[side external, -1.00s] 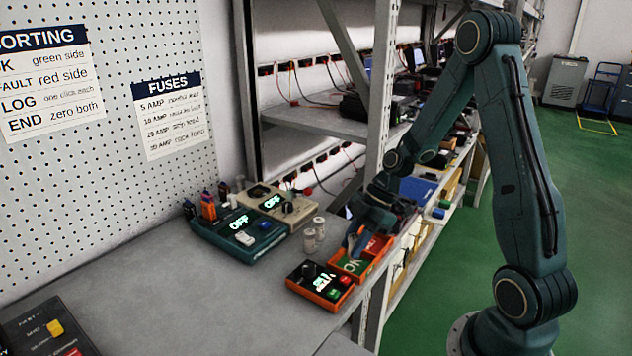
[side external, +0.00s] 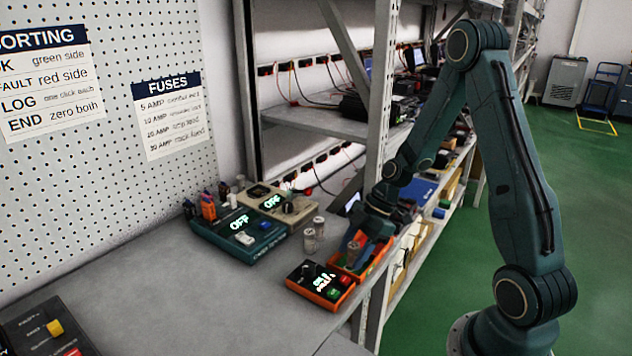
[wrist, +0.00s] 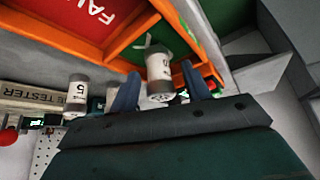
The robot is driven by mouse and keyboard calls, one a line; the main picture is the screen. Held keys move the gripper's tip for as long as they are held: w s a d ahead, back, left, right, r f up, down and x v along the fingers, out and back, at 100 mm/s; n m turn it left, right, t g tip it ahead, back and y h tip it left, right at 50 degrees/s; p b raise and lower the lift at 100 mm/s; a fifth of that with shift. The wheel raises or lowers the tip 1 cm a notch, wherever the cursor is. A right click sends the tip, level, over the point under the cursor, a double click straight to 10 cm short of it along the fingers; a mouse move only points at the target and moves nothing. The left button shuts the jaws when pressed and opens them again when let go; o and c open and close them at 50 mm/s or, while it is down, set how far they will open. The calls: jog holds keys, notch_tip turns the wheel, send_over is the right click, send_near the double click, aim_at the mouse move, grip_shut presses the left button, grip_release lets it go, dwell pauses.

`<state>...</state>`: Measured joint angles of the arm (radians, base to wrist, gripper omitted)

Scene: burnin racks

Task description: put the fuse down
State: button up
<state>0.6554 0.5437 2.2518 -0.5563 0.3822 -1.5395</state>
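A pale cylindrical fuse (wrist: 158,75) with a dark band and a bent wire at one end stands between my gripper's blue fingers in the wrist view. My gripper (wrist: 160,92) looks open, with a gap on each side of the fuse. In the side view, my gripper (side external: 360,242) is low over the orange sorting tray (side external: 345,272), and the fuse (side external: 352,252) shows at the tray's green side. The wrist view shows the tray's orange divider (wrist: 132,36), the red fault side (wrist: 75,22) and the green side (wrist: 165,35). The fuse's contact with the tray floor is unclear.
Two more fuses (side external: 310,241) stand on the grey bench left of the tray. An orange-edged control box (side external: 320,286) sits right in front of the tray. Teal and beige testers (side external: 238,237) reading OFF are behind left.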

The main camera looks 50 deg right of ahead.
jog(key=shift+r, duration=0.15)
jog(key=v, duration=1.2)
dwell(0.6)
jog(key=s+a+r+m+h, duration=0.3)
jog(key=a+r+m, duration=0.2)
jog(key=a+r, duration=0.35)
jog(key=s+a+r+m+t+h, duration=0.2)
jog(key=s+a+r+m, duration=0.2)
jog(key=s, duration=0.6)
jog(key=shift+s+a+m+t, duration=0.2)
jog(key=shift+a+m+t, duration=0.2)
jog(key=shift+a+m, duration=1.05)
jog(key=shift+d+r+m, duration=0.15)
jog(key=shift+d+m, duration=0.1)
